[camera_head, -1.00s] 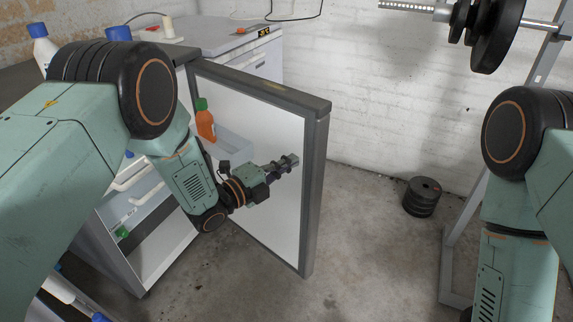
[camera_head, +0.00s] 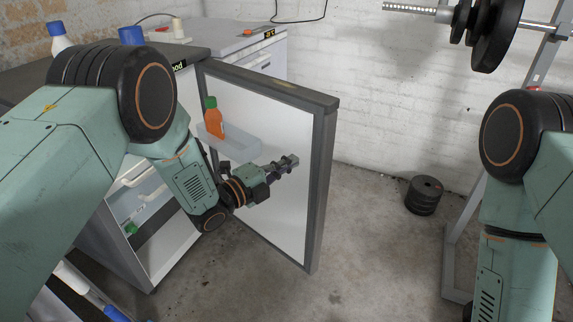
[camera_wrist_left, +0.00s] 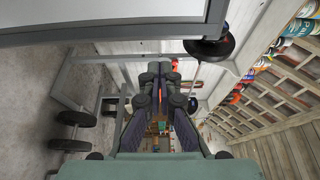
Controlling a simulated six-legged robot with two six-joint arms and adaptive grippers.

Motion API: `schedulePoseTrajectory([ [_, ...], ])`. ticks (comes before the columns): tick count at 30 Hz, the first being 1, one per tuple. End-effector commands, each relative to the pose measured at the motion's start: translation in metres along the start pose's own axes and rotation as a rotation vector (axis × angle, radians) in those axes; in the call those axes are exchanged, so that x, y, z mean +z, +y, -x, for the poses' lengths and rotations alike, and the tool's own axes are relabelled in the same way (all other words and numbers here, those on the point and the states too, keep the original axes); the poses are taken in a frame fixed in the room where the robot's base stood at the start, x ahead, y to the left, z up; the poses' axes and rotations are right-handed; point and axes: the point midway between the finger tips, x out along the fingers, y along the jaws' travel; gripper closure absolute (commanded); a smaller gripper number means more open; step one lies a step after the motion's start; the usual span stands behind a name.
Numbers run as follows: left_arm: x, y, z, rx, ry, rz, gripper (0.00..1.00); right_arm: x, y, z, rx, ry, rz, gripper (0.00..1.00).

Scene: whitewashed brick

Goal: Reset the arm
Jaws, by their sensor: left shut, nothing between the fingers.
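My left gripper (camera_head: 284,164) is shut and empty. In the head view it appears in front of the white inner face of the open fridge door (camera_head: 290,205), pointing right. I cannot tell whether it touches the door. In the left wrist view the two fingers (camera_wrist_left: 159,72) lie together in the middle. My right arm (camera_head: 520,190) hangs at the right edge of the head view, and its gripper is out of the picture.
An orange bottle (camera_head: 214,121) stands in the door's bin (camera_head: 240,152). A weight rack (camera_head: 459,220) with a barbell (camera_head: 497,25) stands at the right. Stacked black plates (camera_head: 424,194) sit on the floor. Concrete floor (camera_head: 375,235) between door and rack is clear.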

Motion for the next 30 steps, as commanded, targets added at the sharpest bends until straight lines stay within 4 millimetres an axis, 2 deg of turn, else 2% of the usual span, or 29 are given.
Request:
schedulePoseTrajectory([
  [4,0.000,0.001,-0.001,0.004,-0.001,0.041,1.00,0.000,0.000,0.000,0.000,0.001,0.000,0.60],
  [7,0.005,0.011,0.001,0.043,-0.032,0.176,1.00,0.000,0.000,0.000,0.000,0.000,0.000,0.60],
  [11,0.010,0.059,0.030,0.182,-0.188,0.525,1.00,0.000,0.000,0.000,0.000,0.000,0.000,0.60],
  [14,0.007,0.102,0.076,0.299,-0.376,0.826,1.00,0.000,0.000,0.006,0.000,0.000,0.000,0.60],
  [15,0.003,0.117,0.097,0.339,-0.459,0.938,1.00,0.000,0.000,0.009,0.000,0.000,0.000,0.60],
  [17,-0.005,0.137,0.130,0.392,-0.584,1.091,1.00,0.000,0.000,0.014,0.000,0.000,0.000,0.60],
  [21,-0.035,0.170,0.211,0.489,-0.886,1.384,1.00,0.000,0.000,0.026,0.000,0.000,0.000,0.60],
  [26,-0.082,0.182,0.305,0.566,-1.241,1.623,1.00,0.000,0.000,0.041,0.000,0.000,0.000,0.60],
  [30,-0.128,0.171,0.381,0.622,-1.533,1.743,1.00,0.000,0.000,0.056,0.000,0.000,0.000,0.60],
])
